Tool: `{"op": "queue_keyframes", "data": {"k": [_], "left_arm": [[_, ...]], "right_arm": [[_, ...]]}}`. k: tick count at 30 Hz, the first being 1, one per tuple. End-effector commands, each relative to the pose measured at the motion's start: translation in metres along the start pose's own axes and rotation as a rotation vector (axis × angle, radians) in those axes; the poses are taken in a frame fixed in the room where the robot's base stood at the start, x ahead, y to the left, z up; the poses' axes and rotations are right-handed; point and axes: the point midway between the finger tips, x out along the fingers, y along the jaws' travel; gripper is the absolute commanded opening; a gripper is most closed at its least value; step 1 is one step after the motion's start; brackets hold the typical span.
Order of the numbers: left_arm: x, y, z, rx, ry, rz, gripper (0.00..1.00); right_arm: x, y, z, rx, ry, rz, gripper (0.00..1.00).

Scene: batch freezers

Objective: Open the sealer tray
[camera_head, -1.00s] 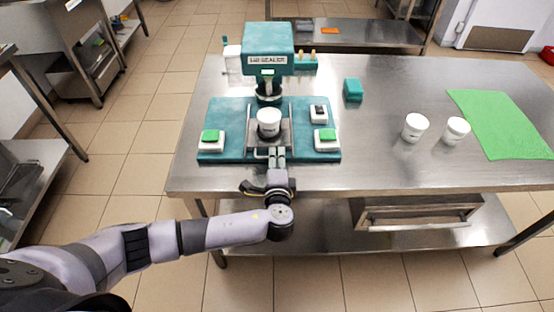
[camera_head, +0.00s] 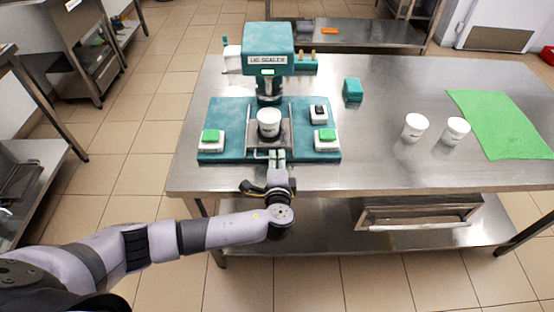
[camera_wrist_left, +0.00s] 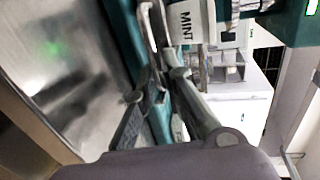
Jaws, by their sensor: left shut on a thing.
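The lid sealer (camera_head: 268,48) is a teal machine at the back of a teal base on the steel table. Its metal sealer tray (camera_head: 283,137) lies between two rails at the front of the base, under and in front of the sealing head. A white cup (camera_head: 268,122) stands upright in the tray; its MINT label (camera_wrist_left: 187,24) shows in the left wrist view. My left gripper (camera_head: 276,154) is at the tray's front edge, shut on the tray handle (camera_wrist_left: 151,28). The fingers partly hide the handle in the head view. My right gripper is not in view.
White boxes with green buttons (camera_head: 211,136) (camera_head: 325,135) flank the tray. A box with a black switch (camera_head: 318,113) sits behind the right one. Two white cups (camera_head: 415,127) (camera_head: 456,131) and a green mat (camera_head: 500,122) are on the right. The table front (camera_head: 380,175) is clear.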

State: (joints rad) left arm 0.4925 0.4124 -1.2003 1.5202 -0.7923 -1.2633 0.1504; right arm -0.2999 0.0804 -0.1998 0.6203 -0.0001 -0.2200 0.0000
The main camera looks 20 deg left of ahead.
Motion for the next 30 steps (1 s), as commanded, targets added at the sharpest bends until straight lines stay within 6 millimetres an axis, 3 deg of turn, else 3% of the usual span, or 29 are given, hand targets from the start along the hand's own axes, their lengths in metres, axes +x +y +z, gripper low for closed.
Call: {"op": "queue_keyframes", "data": {"k": [4,11,20,21,28,30], "left_arm": [[-0.005,0.005,0.0,0.005,0.002,0.01,0.0],[-0.032,0.011,0.0,0.005,0.002,0.012,0.0],[-0.033,0.011,0.001,0.008,0.001,0.008,0.0],[-0.033,0.011,0.001,0.007,0.001,0.008,0.12],[-0.032,0.01,0.001,0.005,0.0,0.005,0.27],[-0.032,0.009,0.001,0.004,0.0,0.004,0.28]], "right_arm": [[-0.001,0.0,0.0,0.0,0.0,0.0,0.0],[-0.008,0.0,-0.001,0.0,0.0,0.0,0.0],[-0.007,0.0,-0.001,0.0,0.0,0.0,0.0],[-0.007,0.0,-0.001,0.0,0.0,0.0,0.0],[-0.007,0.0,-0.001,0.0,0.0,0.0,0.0],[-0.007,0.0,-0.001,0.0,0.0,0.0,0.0]]}}
